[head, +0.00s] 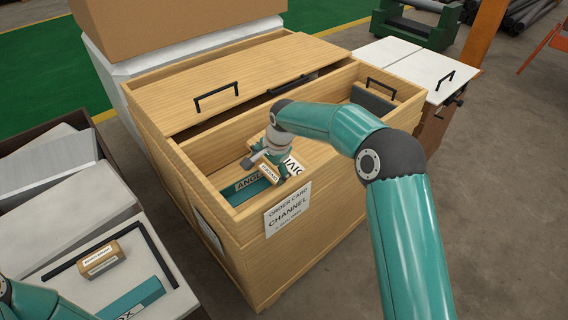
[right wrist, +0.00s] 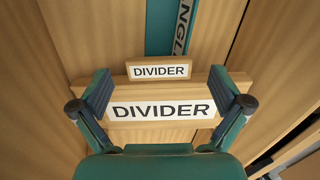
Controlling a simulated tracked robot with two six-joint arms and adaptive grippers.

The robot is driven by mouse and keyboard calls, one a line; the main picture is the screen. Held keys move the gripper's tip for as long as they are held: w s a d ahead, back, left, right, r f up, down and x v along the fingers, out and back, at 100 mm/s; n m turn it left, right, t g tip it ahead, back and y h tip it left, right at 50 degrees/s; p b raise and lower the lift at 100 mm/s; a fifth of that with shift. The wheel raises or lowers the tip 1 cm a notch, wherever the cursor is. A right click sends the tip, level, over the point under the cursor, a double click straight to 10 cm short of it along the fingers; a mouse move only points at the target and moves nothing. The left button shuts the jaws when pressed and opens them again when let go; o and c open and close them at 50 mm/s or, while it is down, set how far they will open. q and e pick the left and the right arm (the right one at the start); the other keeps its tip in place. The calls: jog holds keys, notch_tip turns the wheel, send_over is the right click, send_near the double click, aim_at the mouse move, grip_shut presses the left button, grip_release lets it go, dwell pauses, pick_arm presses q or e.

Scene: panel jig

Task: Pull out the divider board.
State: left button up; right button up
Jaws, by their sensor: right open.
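The divider board carries a white DIVIDER label and lies between my fingers in the right wrist view (right wrist: 160,111). A smaller block (right wrist: 158,70), also labelled DIVIDER, sits just beyond it. In the head view the divider board (head: 291,165) is partly hidden by my right gripper (head: 267,163) inside the wooden crate (head: 250,245). My right gripper is open, with one finger on each side of the labelled piece. I cannot tell whether the fingers touch it. A teal piece marked ANGLE (head: 252,188) lies beside it. My left gripper is out of view.
The crate's lid (head: 240,80) with black handles covers its rear part. The order card (head: 287,208) on the front reads CHANNEL. A tray with grey panels and a teal piece (head: 132,298) stands at left. A white-topped bench (head: 425,72) is behind right. The crate walls flank my gripper.

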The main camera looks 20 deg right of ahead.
aim_at(267, 174)
jog(key=x, duration=0.2)
jog(key=b+x, duration=0.1)
jog(key=x, duration=0.2)
jog(key=shift+d, duration=0.2)
jog(key=c, duration=1.3)
